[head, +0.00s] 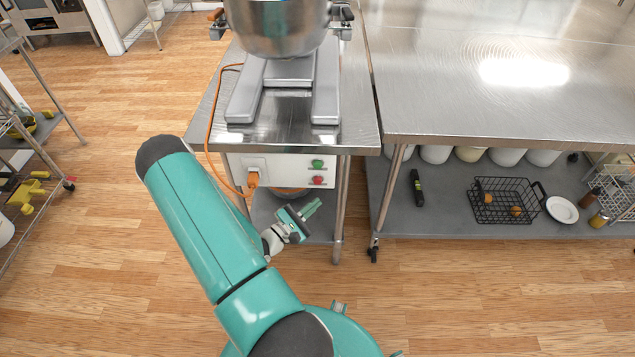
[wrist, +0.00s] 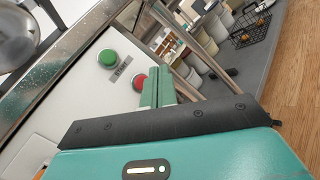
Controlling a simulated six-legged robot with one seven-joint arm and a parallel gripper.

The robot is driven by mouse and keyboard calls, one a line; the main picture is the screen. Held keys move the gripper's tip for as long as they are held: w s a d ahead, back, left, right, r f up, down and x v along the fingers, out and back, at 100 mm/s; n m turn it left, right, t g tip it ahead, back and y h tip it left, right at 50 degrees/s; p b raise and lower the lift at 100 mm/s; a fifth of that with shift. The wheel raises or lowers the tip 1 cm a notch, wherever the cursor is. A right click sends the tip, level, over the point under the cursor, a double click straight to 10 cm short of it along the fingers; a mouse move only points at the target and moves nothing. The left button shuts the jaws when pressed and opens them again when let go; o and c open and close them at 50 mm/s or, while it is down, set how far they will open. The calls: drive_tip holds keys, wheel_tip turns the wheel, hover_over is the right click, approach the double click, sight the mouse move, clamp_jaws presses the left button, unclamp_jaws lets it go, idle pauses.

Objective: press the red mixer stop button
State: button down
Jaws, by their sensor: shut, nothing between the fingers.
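The red stop button (head: 318,180) sits on a white panel (head: 277,171) under the mixer table, directly below a green button (head: 317,163). In the wrist view the red button (wrist: 139,82) shows just left of my fingertips, partly hidden by them, and the green button (wrist: 107,58) is up and left of it. My gripper (head: 312,207) is shut and empty, below the red button in the head view. In the wrist view its fingers (wrist: 158,86) point towards the panel. I cannot tell how wide the gap to the button is; no press is visible.
A steel mixer bowl (head: 277,25) stands on the table above the panel. A table leg (head: 340,205) is right of my gripper. A long steel table (head: 490,80) stands to the right.

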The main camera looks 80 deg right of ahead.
sight(322, 182)
drive_tip(key=shift+w+d, duration=0.25)
drive_tip(key=shift+d, duration=0.95)
drive_tip(key=shift+w+d, duration=0.25)
drive_tip(key=shift+d, duration=0.9)
drive_tip(key=shift+w+d, duration=0.1)
drive_tip(key=shift+d, duration=0.3)
drive_tip(key=shift+w+d, duration=0.1)
drive_tip(key=shift+d, duration=0.4)
idle(0.8)
drive_tip(key=shift+a, duration=0.15)
drive_tip(key=shift+s+a, duration=0.2)
drive_tip(key=shift+a, duration=0.55)
drive_tip(key=shift+a, duration=0.1)
drive_tip(key=shift+s+a, duration=0.2)
drive_tip(key=shift+a, duration=0.6)
drive_tip(key=shift+s+a, duration=0.15)
drive_tip(key=shift+a, duration=0.6)
drive_tip(key=shift+s+a, duration=0.2)
drive_tip(key=shift+a, duration=0.6)
